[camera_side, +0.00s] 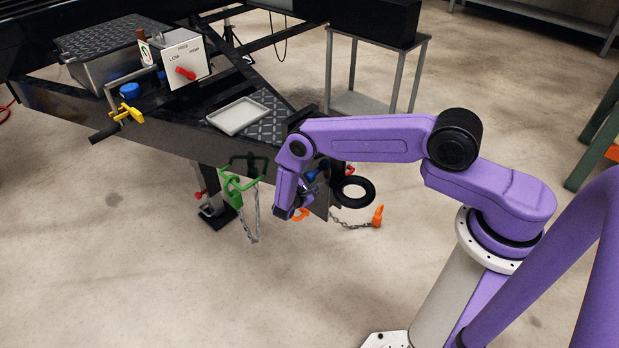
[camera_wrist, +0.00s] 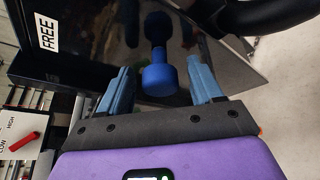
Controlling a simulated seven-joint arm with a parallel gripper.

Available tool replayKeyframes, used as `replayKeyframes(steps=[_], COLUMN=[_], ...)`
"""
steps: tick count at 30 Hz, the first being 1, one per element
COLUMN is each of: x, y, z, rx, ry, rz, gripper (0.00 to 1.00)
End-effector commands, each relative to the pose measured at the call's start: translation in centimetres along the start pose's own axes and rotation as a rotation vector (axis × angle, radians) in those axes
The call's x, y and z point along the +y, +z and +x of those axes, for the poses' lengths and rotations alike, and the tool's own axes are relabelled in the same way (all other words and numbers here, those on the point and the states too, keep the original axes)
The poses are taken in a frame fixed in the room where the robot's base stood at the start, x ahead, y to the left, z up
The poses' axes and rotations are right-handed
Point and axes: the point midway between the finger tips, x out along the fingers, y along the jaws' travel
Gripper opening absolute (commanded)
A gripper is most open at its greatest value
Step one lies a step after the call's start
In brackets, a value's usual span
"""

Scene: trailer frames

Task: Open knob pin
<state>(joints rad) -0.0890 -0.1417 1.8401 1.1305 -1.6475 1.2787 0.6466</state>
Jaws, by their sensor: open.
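In the wrist view, a blue knob pin (camera_wrist: 158,78) sticks out from a dark glossy panel (camera_wrist: 105,45). It has a thick round end toward the camera, a narrower neck and a wider part behind. My gripper (camera_wrist: 160,90) is open, with one blue finger to the left of the knob and one to the right. Gaps show on both sides, so the fingers look apart from it. In the side view, my gripper (camera_side: 308,188) is low at the front end of the black trailer frame (camera_side: 160,135). The arm partly hides the knob area there.
A black ring (camera_side: 354,191) sits right of my gripper, with an orange hook (camera_side: 377,216) on a chain below. A green bracket (camera_side: 240,184) with a chain hangs to the left. A grey tray (camera_side: 238,116) and a LOW/HIGH switch box (camera_side: 187,60) are on the trailer. The floor in front is clear.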

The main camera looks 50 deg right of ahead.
Motion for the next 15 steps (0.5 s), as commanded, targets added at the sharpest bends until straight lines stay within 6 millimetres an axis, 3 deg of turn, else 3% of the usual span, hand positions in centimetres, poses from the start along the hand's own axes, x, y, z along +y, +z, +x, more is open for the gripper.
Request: replayKeyframes(steps=[11,15], x=[-0.02,-0.02], y=[0.02,0.02], z=[0.6,0.58], rx=[0.0,0.0], ry=[0.0,0.0], rz=[-0.001,0.0], gripper=[0.65,0.23])
